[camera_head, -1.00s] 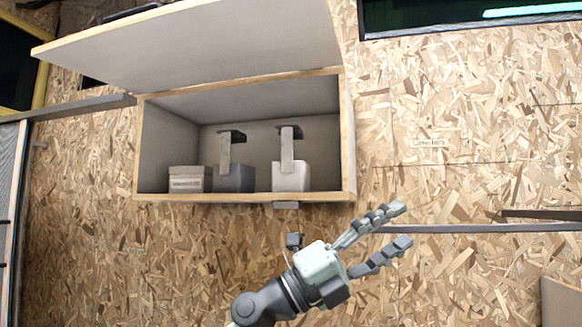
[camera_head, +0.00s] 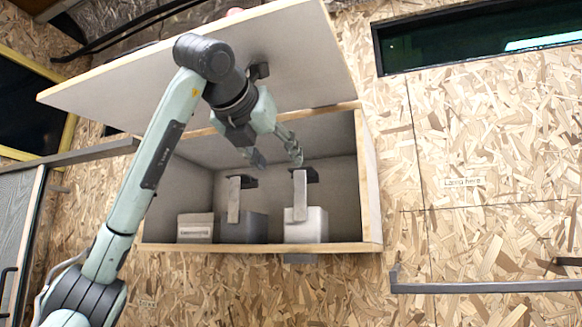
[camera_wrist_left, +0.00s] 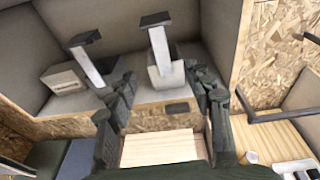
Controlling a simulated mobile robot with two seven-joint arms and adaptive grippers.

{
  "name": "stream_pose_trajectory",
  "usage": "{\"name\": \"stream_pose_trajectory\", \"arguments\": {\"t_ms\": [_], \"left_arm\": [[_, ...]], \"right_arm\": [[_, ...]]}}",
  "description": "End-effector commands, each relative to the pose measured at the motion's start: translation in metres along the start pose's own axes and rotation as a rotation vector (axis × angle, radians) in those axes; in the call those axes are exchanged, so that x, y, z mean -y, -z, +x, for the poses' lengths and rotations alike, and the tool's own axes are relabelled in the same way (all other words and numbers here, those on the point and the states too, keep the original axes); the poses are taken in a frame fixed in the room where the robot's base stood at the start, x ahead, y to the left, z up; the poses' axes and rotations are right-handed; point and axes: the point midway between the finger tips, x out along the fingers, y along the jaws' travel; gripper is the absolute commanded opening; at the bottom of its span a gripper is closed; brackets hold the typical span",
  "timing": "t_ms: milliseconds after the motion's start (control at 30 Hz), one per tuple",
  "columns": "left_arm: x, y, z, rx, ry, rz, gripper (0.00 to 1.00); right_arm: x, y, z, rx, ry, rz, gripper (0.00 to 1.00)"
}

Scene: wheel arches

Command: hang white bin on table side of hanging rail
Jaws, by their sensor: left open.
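The white bin (camera_head: 306,228) stands in the open wall cabinet, right of the middle, with a tall light bracket and dark hook top above it. It also shows in the left wrist view (camera_wrist_left: 163,77). My left gripper (camera_head: 278,160) is open and empty, pointing down in front of the cabinet opening, above and a little left of the white bin. In the left wrist view its fingers (camera_wrist_left: 163,82) appear on either side of the bin, apart from it. A grey hanging rail (camera_head: 485,287) is on the wall at the right. My right gripper is not in view.
A dark grey bin (camera_head: 257,229) with a similar bracket and a small labelled box (camera_head: 195,229) stand left of the white bin. The cabinet door (camera_head: 300,60) is raised above my gripper. Wall between cabinet and rail is clear.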

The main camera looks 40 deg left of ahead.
Motion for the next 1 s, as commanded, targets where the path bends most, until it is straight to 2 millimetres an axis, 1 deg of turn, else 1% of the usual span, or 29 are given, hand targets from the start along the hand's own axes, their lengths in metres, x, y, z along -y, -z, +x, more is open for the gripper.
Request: {"name": "stream_pose_trajectory", "arguments": {"t_ms": [167, 567, 933, 1000], "left_arm": [[-0.001, 0.0, 0.013, -0.002, -0.001, -0.003, 0.52], [0.0, -0.001, 0.061, -0.001, 0.003, -0.002, 0.52], [0.001, -0.002, 0.105, -0.002, 0.003, -0.001, 0.52], [0.001, -0.002, 0.114, -0.002, 0.003, -0.002, 0.52]], "right_arm": [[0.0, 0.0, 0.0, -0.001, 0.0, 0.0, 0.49], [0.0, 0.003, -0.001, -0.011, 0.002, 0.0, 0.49], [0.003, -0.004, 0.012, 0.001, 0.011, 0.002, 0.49], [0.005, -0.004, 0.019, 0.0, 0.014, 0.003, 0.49]]}}
